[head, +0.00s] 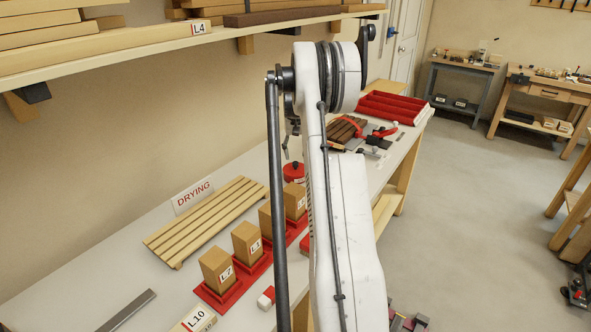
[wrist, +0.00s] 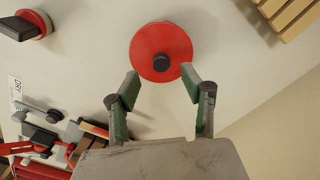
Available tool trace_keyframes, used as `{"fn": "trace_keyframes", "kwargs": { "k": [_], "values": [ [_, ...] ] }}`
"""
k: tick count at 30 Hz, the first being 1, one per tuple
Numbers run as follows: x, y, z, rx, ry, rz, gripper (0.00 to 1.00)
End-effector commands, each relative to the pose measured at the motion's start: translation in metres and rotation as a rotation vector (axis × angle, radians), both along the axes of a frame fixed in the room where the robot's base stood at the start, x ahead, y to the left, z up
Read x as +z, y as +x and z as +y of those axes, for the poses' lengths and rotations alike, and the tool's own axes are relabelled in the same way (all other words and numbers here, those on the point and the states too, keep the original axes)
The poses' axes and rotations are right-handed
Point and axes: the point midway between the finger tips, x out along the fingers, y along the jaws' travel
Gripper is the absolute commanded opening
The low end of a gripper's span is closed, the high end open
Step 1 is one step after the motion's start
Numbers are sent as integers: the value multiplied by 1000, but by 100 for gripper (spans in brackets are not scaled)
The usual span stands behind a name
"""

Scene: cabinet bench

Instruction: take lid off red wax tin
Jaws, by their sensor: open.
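The red wax tin (wrist: 150,68) shows in the wrist view as a round red lid with a dark knob (wrist: 161,62) at its centre and a pale rim at one side. It stands on the pale bench top. My gripper (wrist: 162,79) is open, with one finger on each side of the tin's near edge; I cannot tell whether they touch it. Nothing is held between the fingers. In the head view the red tin (head: 293,172) is partly hidden behind my arm, and my gripper is mostly hidden there too.
A slatted wooden drying rack (head: 207,220) lies on the bench, with wooden blocks (head: 217,268) on red bases along the front. Beyond are a clamped wooden piece (head: 346,129) and a red tray (head: 391,107). A shelf (head: 150,45) with boards hangs above.

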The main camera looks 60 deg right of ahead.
Motion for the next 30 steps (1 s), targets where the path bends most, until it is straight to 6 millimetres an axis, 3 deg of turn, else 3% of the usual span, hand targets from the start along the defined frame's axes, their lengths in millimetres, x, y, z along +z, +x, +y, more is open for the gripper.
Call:
{"fn": "trace_keyframes", "kwargs": {
  "k": [9,19,28,30],
  "values": [
    [-40,-1,4,0,0,0,43],
    [-46,-1,4,0,0,0,41],
    [-46,-1,4,0,0,0,1],
    [-46,-1,4,0,0,0,0]
  ]
}}
